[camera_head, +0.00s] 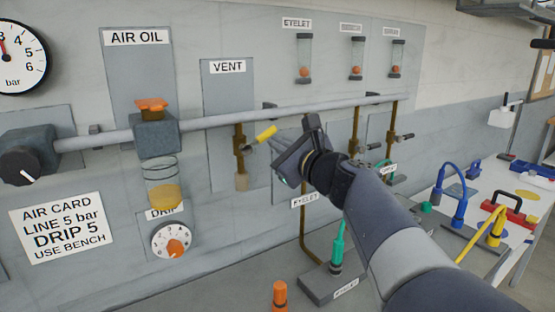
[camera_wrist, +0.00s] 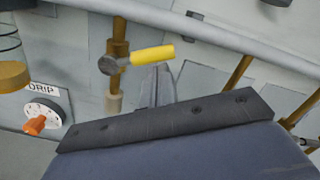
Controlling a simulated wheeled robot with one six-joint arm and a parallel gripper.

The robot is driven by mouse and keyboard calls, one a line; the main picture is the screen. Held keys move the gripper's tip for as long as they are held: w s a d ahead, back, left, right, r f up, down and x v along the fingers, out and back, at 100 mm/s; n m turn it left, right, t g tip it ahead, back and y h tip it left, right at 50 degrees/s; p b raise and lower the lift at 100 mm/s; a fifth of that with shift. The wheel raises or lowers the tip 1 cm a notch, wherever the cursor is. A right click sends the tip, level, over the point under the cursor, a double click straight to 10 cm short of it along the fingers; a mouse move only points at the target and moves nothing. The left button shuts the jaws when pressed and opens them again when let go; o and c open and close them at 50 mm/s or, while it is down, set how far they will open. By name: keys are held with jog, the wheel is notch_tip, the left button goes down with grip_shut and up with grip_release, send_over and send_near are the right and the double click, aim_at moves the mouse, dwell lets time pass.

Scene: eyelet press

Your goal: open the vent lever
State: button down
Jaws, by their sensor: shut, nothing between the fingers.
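The vent lever (camera_head: 265,134) has a yellow grip and sticks out to the right, tilted slightly up, from a brass valve (camera_head: 239,150) under the VENT label (camera_head: 227,67). In the wrist view the yellow lever (camera_wrist: 153,54) lies across the picture, with its grey hub at its left end. My gripper (camera_head: 277,142) is just right of the lever, close to its tip. In the wrist view my gripper's fingers (camera_wrist: 158,85) are together, empty, and just below the lever's yellow end. I cannot tell whether they touch it.
A grey pipe (camera_head: 225,118) runs across just above the lever. The oil bowl (camera_head: 163,185) and drip dial (camera_head: 173,241) are to the left. Other brass drops with small valves (camera_head: 392,135) are to the right. A green-topped tool (camera_head: 337,245) stands below my arm.

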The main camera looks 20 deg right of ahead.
aim_at(273, 132)
jog(key=n, duration=0.1)
jog(key=r+n+b, duration=0.1)
jog(key=n, duration=0.1)
jog(key=shift+s+a+r, duration=0.1)
jog(key=shift+a+r, duration=0.15)
jog(key=n+b, duration=0.1)
jog(key=n, duration=0.1)
jog(key=a+r+n+b, duration=0.1)
jog(key=shift+s+r+n+y, duration=0.15)
jog(key=shift+r+n+y, duration=0.15)
jog(key=shift+n, duration=0.1)
jog(key=shift+s+a+r+n+g+b, duration=0.1)
jog(key=shift+a+r+n+b, duration=0.25)
jog(key=shift+n, duration=0.6)
jog(key=shift+s+a+r+n+g+b, duration=0.15)
jog(key=shift+a+r+n+b, duration=0.2)
jog(key=shift+n, duration=0.55)
jog(key=shift+s+a+r+n+g+b, duration=0.15)
jog(key=shift+a+n+b, duration=0.3)
jog(key=shift+n, duration=0.5)
